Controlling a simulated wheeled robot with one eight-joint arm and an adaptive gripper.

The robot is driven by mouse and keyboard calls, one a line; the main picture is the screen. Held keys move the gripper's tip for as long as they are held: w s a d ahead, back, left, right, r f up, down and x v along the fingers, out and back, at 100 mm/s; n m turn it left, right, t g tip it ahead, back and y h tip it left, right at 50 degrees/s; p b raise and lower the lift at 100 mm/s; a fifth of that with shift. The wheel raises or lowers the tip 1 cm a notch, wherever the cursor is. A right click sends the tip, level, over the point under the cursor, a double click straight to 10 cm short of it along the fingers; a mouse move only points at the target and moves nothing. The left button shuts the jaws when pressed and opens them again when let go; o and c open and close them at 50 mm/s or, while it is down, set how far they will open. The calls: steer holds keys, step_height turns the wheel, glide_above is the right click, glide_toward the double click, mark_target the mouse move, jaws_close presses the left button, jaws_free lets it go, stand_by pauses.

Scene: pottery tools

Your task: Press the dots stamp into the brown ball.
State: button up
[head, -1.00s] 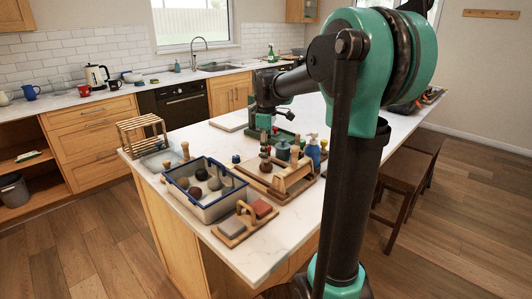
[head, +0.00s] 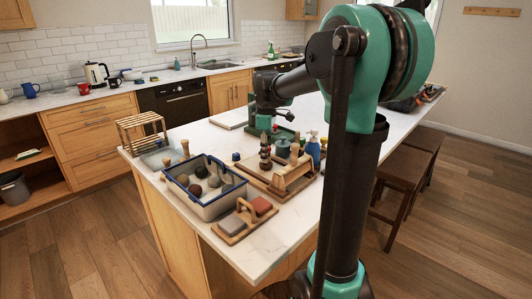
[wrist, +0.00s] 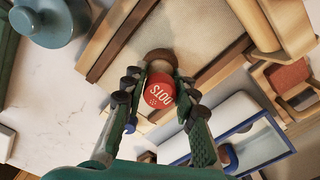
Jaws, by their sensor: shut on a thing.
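My gripper (wrist: 160,98) is shut on the dots stamp (wrist: 158,93), whose red round end reads "DOTS" in the wrist view. A brown rounded part (wrist: 159,60) shows just beyond the red end; I cannot tell whether it belongs to the stamp. In the head view my gripper (head: 265,147) is over the wooden tray (head: 252,179) on the counter, and the stamp is small there. Several dark and brownish balls, one of them brown (head: 195,190), lie in the blue-rimmed bin (head: 212,208) left of the gripper. Which is the task's brown ball is hard to tell.
A wooden holder with a red and a grey block (head: 233,225) stands in front of the bin. A wooden rack (head: 140,128) stands at the left. A blue pump bottle (head: 313,152) and a blue-grey pot (head: 283,148) are close right of my gripper. The counter's front right is clear.

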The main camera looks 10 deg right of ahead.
steer(key=shift+r, duration=0.1)
stand_by(0.4)
steer(key=shift+r, duration=2.9)
